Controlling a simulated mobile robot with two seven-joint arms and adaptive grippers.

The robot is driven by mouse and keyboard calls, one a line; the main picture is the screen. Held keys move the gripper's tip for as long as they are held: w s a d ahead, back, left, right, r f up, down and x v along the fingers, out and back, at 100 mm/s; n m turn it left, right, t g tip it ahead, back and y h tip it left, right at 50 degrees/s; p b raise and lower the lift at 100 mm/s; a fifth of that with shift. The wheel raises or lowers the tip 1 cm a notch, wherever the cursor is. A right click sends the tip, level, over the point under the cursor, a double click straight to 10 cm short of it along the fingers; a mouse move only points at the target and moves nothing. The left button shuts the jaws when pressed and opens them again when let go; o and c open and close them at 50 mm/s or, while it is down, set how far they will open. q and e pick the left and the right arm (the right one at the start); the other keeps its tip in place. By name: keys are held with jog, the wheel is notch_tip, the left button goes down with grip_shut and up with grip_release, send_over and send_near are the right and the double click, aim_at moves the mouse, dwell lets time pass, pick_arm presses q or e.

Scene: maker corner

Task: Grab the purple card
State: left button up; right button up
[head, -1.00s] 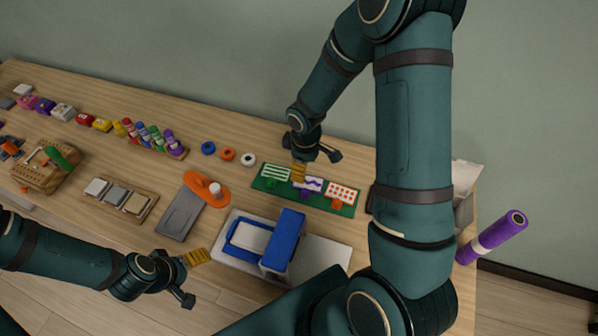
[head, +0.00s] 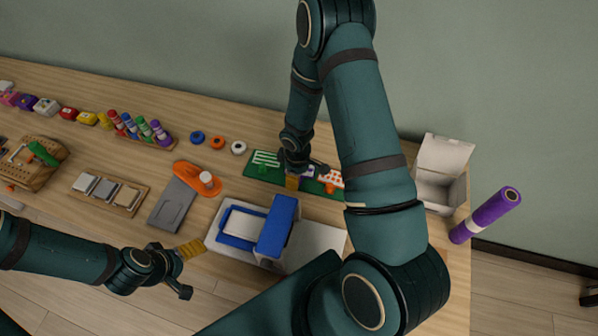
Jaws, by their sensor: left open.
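A green rack (head: 262,172) on the workbench holds a row of cards: one with green stripes (head: 265,159), one with purple markings (head: 308,172) in the middle, and one with orange-red dots (head: 331,180). My right gripper (head: 303,178) is directly over the middle of the rack and hides most of the purple card. Whether its fingers are apart or closed on the card cannot be made out.
The blue and white device (head: 272,230) stands in front of the rack. An open white box (head: 440,185) and a purple roll (head: 487,215) are at the right end. Tape rings (head: 217,142) and an orange-handled tool (head: 193,178) lie left of the rack.

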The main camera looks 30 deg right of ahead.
jog(key=shift+f, duration=0.6)
grip_shut()
